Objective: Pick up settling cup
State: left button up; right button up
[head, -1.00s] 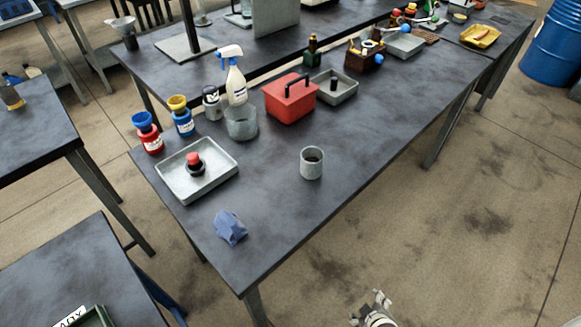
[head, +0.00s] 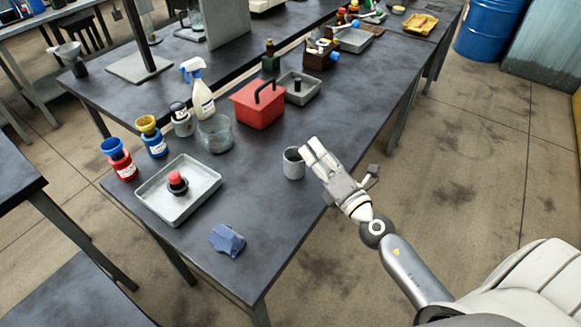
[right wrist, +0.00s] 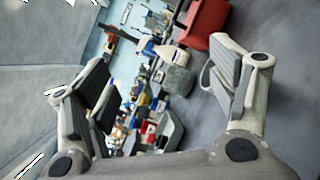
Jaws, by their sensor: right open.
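The settling cup, a small grey cylindrical cup (head: 292,164), stands upright on the dark table near its right edge in the head view. My right gripper (head: 340,162) is open and empty, just right of the cup at the table edge. One finger is close beside the cup; I cannot tell whether they touch. In the right wrist view the open fingers (right wrist: 160,92) stand wide apart. A pale curved edge, probably the cup (right wrist: 206,76), shows partly hidden behind the right-hand finger. My left gripper is not in view.
A grey tray (head: 205,187) holding a red-topped item is to the left. A blue cloth (head: 228,240) lies in front. The tabletop around the cup is clear.

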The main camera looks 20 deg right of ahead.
aim_at(302, 164)
jog(key=f+n+g, duration=0.2)
jog(key=n, duration=0.2)
jog(key=w+f+n+g+y, duration=0.1)
jog(key=f+n+g, duration=0.1)
jog(key=f+n, duration=0.1)
jog(key=w+f+n+g+y, duration=0.1)
jog(key=f+n, duration=0.1)
jog(key=n, duration=0.3)
jog(key=shift+w+d+f+n+g, duration=0.1)
jog(key=shift+d+f+n+g, duration=0.2)
jog(key=shift+d+n+g, duration=0.1)
jog(key=x, duration=0.5)
jog(key=shift+w+a+f, duration=0.1)
jog(key=shift+w, duration=0.05)
jog(key=shift+w+a+f+p, duration=0.15)
jog(key=shift+w+p, duration=0.15)
jog(key=shift+w, duration=0.15)
jog(key=shift+f+x, duration=0.2)
jog(key=shift+x, duration=1.9)
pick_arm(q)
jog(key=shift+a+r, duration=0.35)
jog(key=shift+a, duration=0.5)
pick_arm(e)
jog(key=shift+s, duration=0.1)
